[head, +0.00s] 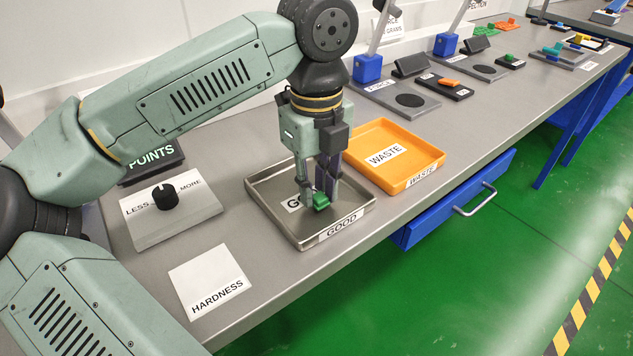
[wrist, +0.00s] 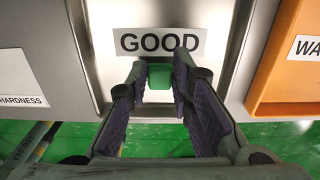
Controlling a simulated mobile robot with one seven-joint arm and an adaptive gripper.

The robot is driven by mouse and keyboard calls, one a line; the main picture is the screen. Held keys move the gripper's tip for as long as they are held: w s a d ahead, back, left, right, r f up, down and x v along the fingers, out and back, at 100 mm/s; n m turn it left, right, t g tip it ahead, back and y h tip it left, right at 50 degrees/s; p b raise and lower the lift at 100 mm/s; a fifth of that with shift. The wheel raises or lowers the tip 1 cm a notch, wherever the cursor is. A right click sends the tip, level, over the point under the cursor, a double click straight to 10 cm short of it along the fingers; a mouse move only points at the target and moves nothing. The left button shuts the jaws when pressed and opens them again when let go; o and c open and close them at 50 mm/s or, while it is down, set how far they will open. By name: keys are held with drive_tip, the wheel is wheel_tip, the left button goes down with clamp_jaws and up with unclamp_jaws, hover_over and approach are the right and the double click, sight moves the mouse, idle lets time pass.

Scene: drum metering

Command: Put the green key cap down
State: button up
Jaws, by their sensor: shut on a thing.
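The green key cap (head: 321,201) is between the fingertips of my gripper (head: 319,196), inside the metal GOOD tray (head: 262,190). In the wrist view the green key cap (wrist: 160,76) sits between the two purple-padded fingers of my gripper (wrist: 160,82), just below the GOOD label. The fingers are shut on it. The cap is at or just above the tray floor; I cannot tell whether it touches. The GOOD tray (wrist: 103,60) fills the middle of the wrist view.
The orange WASTE tray (head: 432,160) stands right beside the GOOD tray. A LESS/MORE knob box (head: 190,215) and a white HARDNESS card (head: 207,275) lie to the left. A blue drawer (head: 440,215) hangs under the bench. Several fixtures stand farther along the bench.

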sight(317, 193)
drive_tip(key=shift+f, duration=0.25)
drive_tip(key=shift+f, duration=0.1)
drive_tip(key=o, duration=0.8)
wheel_tip(317, 193, up, 12)
drive_tip(key=shift+r, duration=0.15)
idle(0.3)
